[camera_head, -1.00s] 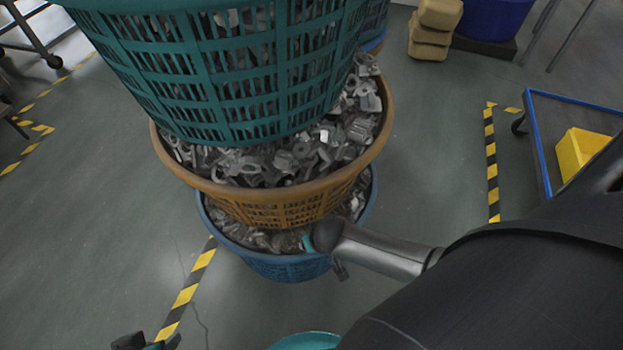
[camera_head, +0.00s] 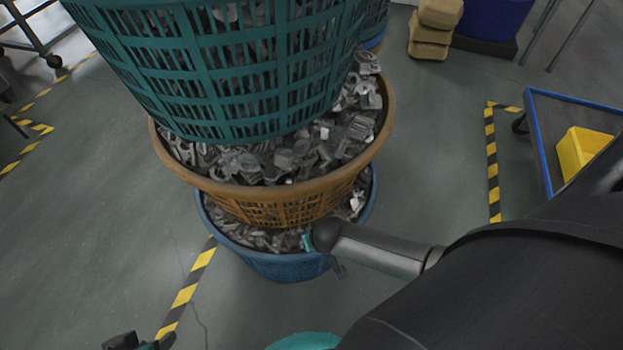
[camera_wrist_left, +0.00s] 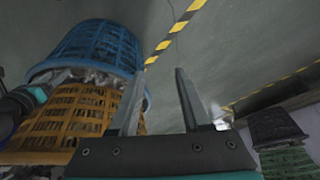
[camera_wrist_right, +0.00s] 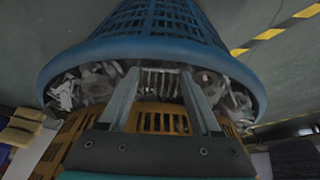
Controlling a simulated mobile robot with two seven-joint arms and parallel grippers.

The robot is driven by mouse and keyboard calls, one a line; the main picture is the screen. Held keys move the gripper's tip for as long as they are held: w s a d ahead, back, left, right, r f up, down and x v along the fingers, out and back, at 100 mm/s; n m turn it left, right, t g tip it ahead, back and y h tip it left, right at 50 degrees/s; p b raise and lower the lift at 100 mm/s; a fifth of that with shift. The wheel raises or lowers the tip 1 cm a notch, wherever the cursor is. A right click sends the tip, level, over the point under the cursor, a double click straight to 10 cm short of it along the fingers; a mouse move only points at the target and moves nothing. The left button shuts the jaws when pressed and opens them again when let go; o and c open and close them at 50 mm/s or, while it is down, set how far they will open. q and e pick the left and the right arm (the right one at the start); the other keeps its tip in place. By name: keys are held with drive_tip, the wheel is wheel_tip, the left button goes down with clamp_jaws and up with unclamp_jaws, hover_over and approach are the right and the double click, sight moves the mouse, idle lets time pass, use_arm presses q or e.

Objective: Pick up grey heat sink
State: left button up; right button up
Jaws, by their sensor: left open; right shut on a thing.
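A grey finned piece that looks like the heat sink (camera_wrist_right: 160,82) is between the fingers of my right gripper (camera_wrist_right: 159,74) in the right wrist view. The gripper is shut on it, at the blue basket (camera_wrist_right: 150,46) full of grey metal parts. In the head view my right arm reaches to the front right rim of this lowest basket (camera_head: 280,266); the held piece cannot be made out there. My left gripper (camera_wrist_left: 158,74) is open and empty over the floor. It shows partly at the bottom left of the head view (camera_head: 138,342).
An orange basket (camera_head: 277,210) of grey parts stands on the blue one, with a teal basket (camera_head: 230,75) above, narrowing access from overhead. A blue-edged cart (camera_head: 541,145) with a yellow bin (camera_head: 582,153) is at right.

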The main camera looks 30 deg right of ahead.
drive_tip(key=shift+c, duration=0.4)
use_arm(q)
drive_tip(key=shift+f, duration=0.1)
use_arm(e)
drive_tip(key=shift+r, duration=0.15)
drive_tip(key=shift+s+r+p, duration=0.15)
drive_tip(key=shift+r+p, duration=0.1)
drive_tip(key=shift+p, duration=0.25)
wheel_tip(320, 180, up, 7)
drive_tip(key=p, duration=0.5)
use_arm(q)
drive_tip(key=s+a+f+g+p, duration=0.1)
drive_tip(key=s+f, duration=0.3)
drive_tip(key=f, duration=0.5)
drive_tip(key=s+a+f+g+p, duration=0.1)
drive_tip(key=s+a+f+p, duration=0.3)
drive_tip(key=f, duration=0.6)
drive_tip(key=shift+s+f+y, duration=0.25)
drive_tip(key=shift+s+y, duration=0.05)
drive_tip(key=shift+s, duration=0.15)
use_arm(e)
drive_tip(key=s+a, duration=0.1)
drive_tip(key=s, duration=0.8)
drive_tip(key=s+a, duration=0.2)
drive_tip(key=s, duration=0.8)
drive_tip(key=shift+s+a+f, duration=0.2)
drive_tip(key=shift+a+f, duration=0.05)
drive_tip(key=shift+f, duration=0.15)
drive_tip(key=shift+w, duration=0.1)
